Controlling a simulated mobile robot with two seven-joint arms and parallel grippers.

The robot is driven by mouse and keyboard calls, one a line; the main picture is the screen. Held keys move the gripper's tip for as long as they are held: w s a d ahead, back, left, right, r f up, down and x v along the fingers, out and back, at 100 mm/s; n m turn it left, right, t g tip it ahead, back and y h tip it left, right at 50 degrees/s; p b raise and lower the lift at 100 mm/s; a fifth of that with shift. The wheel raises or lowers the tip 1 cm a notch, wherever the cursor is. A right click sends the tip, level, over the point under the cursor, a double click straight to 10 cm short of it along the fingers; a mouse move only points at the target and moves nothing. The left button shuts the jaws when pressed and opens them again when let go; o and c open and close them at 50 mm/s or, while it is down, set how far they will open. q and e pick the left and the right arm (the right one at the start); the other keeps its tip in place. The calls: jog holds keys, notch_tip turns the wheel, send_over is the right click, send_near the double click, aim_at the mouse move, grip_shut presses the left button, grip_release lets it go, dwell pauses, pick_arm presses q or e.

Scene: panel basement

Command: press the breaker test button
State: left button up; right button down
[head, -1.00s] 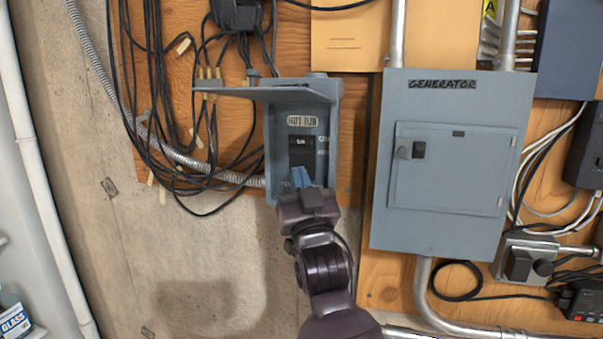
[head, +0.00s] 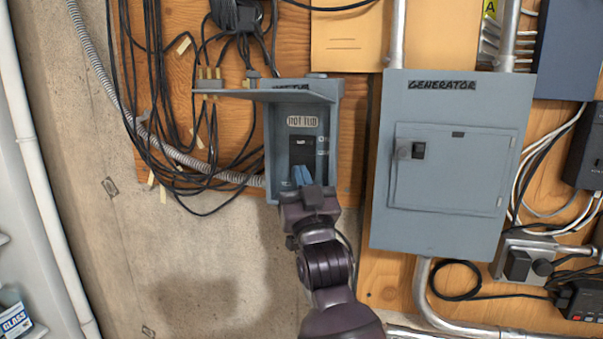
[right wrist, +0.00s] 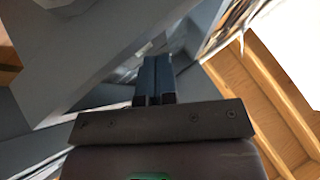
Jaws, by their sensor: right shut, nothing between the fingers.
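The hot tub breaker box (head: 272,150) is grey, with its cover (head: 265,92) swung up and open on the wooden board. Inside is a black breaker switch (head: 303,151) below a "HOT TUB" label (head: 302,121). My right gripper (head: 302,174) is shut and empty, its blue fingertips inside the lower part of the box, just below the black switch. I cannot tell whether the tips touch anything. No test button can be made out; the fingers may hide it. In the right wrist view the shut fingers (right wrist: 154,80) point between grey box walls. My left gripper is not in view.
The grey generator panel (head: 450,165) is close on the right. Black cables (head: 190,120) hang at the left of the box, with a flexible conduit (head: 180,157) running into it. The bare concrete wall below left is clear.

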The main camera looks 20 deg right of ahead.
jog(key=shift+w+d, duration=0.15)
jog(key=shift+w, duration=0.1)
dwell(0.7)
jog(key=shift+s, duration=0.1)
jog(key=shift+s+a+p, duration=0.2)
jog(key=shift+s+p, duration=0.1)
jog(key=shift+s, duration=0.25)
jog(key=shift+f, duration=0.1)
